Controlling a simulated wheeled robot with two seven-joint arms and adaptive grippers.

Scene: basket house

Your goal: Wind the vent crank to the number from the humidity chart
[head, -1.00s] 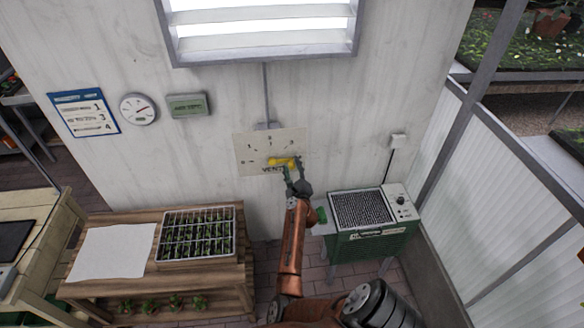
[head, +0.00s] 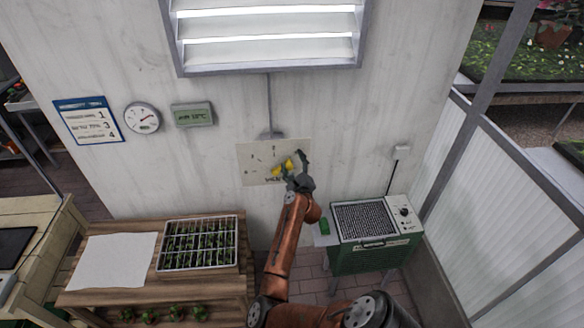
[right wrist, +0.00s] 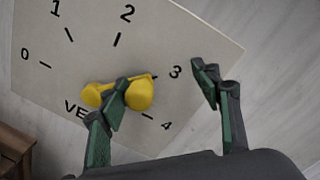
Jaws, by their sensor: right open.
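The yellow vent crank (head: 277,171) is on a pale dial plate (head: 252,176) on the wall. In the right wrist view the plate (right wrist: 200,30) is marked 0 to 4, and the knob end of the crank (right wrist: 140,95) lies on the side of 3 and 4. My right gripper (head: 293,162) is open in front of the plate. In the right wrist view one finger of the right gripper (right wrist: 160,88) covers part of the crank's arm; the other is right of the knob, near the 3. Contact is unclear. The humidity chart (head: 88,121) hangs at the left, its rows ending in numbers.
A round gauge (head: 143,118) and a small display (head: 192,115) hang beside the chart. A louvred vent (head: 268,50) is above. A wooden bench (head: 200,283) with a seedling tray (head: 160,264) stands lower left, a green heater (head: 372,257) lower right.

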